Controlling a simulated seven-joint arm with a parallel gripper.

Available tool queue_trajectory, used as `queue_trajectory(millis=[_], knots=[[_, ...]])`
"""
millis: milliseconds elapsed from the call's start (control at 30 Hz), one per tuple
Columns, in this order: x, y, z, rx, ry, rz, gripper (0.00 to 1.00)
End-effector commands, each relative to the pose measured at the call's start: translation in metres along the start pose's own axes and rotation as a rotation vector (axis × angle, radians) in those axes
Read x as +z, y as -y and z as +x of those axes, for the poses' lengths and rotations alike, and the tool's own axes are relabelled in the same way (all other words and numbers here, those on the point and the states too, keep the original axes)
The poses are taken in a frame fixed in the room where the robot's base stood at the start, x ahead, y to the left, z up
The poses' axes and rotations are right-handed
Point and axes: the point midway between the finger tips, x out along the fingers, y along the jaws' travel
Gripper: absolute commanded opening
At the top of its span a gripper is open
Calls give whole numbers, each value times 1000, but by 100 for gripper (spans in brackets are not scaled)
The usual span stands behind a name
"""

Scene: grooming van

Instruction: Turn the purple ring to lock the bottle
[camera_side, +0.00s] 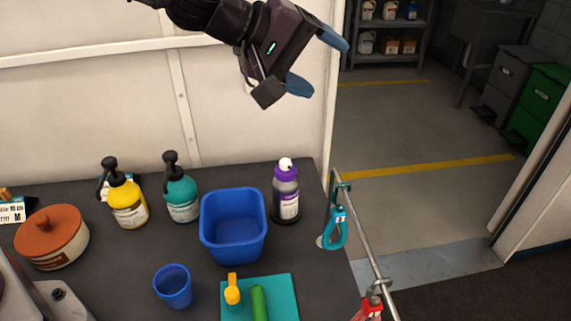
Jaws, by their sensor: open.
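The bottle (286,200) stands upright near the right edge of the dark counter, with a clear-grey body and a pale label. The purple ring (286,172) sits around its neck, below a white tip (285,164). I cannot tell from this view how the ring is turned. My gripper (322,66) is in the air well above the counter, up and slightly right of the bottle. Its blue fingers are spread apart with nothing between them, and it is not touching the bottle.
A blue bin (234,258) stands just left of the bottle. Teal (183,200) and yellow (128,204) pump bottles stand further left. The air above the bottle is clear.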

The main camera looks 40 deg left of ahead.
Motion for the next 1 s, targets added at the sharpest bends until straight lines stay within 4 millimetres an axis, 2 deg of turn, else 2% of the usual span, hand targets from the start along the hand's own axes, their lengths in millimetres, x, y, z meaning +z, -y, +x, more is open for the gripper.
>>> queue_trajectory(millis=[33, 133, 233, 300, 400, 500, 600, 733, 833, 1000], knots=[[-14, -8, 23, 45, -54, -177, 71], [-48, -12, 57, 96, -203, -588, 71], [-80, 12, 82, 59, -378, -1037, 71], [-92, 40, 92, -23, -504, -1335, 71], [-91, 77, 93, -199, -679, -1703, 71], [-78, 95, 80, -391, -823, -1956, 71], [-68, 96, 59, -534, -938, -2083, 71], [-57, 106, 42, -651, -1056, -2121, 71], [-56, 112, 38, -666, -1103, -2120, 71], [-53, 129, 49, -664, -1106, -2122, 71]])
